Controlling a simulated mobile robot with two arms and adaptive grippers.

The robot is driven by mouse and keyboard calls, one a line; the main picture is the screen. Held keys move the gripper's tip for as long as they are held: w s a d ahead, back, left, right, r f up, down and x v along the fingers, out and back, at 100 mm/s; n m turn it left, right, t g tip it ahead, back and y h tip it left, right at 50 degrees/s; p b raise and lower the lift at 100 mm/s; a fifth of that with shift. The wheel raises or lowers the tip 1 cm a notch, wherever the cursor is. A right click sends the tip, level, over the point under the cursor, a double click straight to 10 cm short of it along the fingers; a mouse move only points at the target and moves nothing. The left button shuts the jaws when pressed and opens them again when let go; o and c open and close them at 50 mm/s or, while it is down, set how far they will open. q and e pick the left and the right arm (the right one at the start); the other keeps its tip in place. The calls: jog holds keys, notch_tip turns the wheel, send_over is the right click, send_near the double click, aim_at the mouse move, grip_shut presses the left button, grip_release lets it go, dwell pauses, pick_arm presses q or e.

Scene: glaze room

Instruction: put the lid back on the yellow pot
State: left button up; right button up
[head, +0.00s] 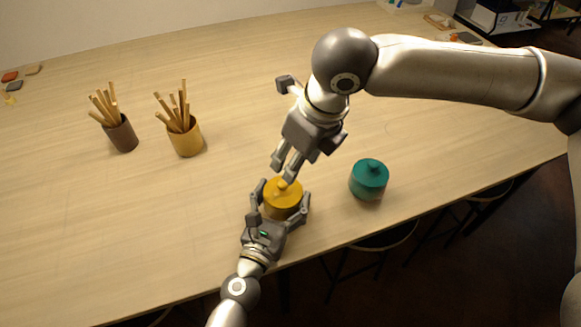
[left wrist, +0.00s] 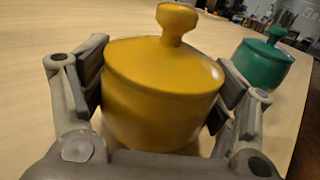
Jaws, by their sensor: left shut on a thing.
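The yellow pot (head: 283,207) stands near the table's front edge, with my left gripper (head: 281,206) shut around its sides. In the left wrist view the pot body (left wrist: 155,115) is between the two finger pads. The yellow lid (left wrist: 165,65) lies on the pot's top, its knob (left wrist: 177,22) pointing up. No finger touches the knob in that view. In the head view my right gripper (head: 285,164) hangs just above the lid, its fingertips apart and empty.
A teal lidded pot (head: 369,180) stands to the right of the yellow one. A brown cup (head: 122,136) and a yellow cup (head: 186,139), both holding wooden sticks, stand at the back left.

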jog(key=shift+s+d+r, duration=0.15)
jog(key=shift+r, duration=0.5)
pick_arm(q)
jog(key=o, duration=1.4)
jog(key=shift+s, duration=0.15)
jog(key=v, duration=1.1)
jog(key=shift+s+a, duration=0.15)
jog(key=shift+s, duration=0.2)
jog(key=shift+f, duration=0.1)
pick_arm(e)
jog(key=shift+f, duration=0.1)
